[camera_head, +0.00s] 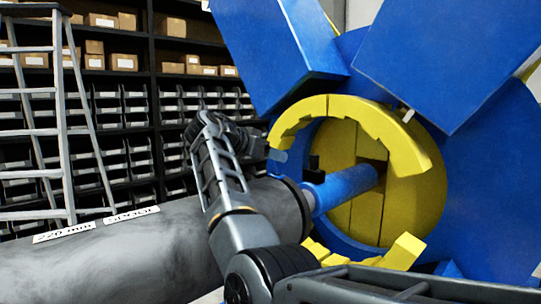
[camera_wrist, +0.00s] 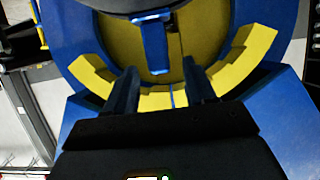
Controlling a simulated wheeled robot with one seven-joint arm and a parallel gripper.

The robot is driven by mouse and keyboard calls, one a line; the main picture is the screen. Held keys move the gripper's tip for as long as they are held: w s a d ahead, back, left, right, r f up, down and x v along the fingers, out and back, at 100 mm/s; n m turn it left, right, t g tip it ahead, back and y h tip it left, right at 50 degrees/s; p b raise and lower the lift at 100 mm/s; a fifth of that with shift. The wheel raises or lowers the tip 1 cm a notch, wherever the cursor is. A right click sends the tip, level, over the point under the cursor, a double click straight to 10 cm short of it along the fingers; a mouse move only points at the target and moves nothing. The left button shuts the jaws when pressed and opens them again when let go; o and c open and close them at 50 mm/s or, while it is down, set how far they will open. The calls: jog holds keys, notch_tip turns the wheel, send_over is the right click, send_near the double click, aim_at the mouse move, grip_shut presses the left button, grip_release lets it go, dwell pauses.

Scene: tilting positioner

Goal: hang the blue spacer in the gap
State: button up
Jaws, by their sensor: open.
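A blue cylinder, which looks like the blue spacer (camera_head: 345,187), spans between the end of the grey spool (camera_head: 150,255) and the yellow face plate (camera_head: 400,205). In the wrist view, a blue bar (camera_wrist: 155,48), probably the same spacer, runs from the dark round end at the top toward my fingertips. My gripper (camera_wrist: 160,67) is open, its two dark fingers apart below the bar's near end; nothing is held. In the head view my gripper (camera_head: 297,160) is by the spool's end, just above and left of the spacer. Whether a finger touches it I cannot tell.
Yellow stepped jaws (camera_head: 300,115) ring the face plate. Large blue plates (camera_head: 440,55) of the positioner stand around it. The spool lies along the lower left, close under my arm. A ladder (camera_head: 55,110) and shelves of boxes (camera_head: 125,62) stand behind.

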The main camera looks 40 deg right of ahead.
jog(key=b+v, duration=0.1)
jog(key=v, duration=0.6)
jog(key=shift+a+r+b, duration=0.2)
jog(key=shift+a+b, duration=0.15)
jog(key=shift+s, duration=0.15)
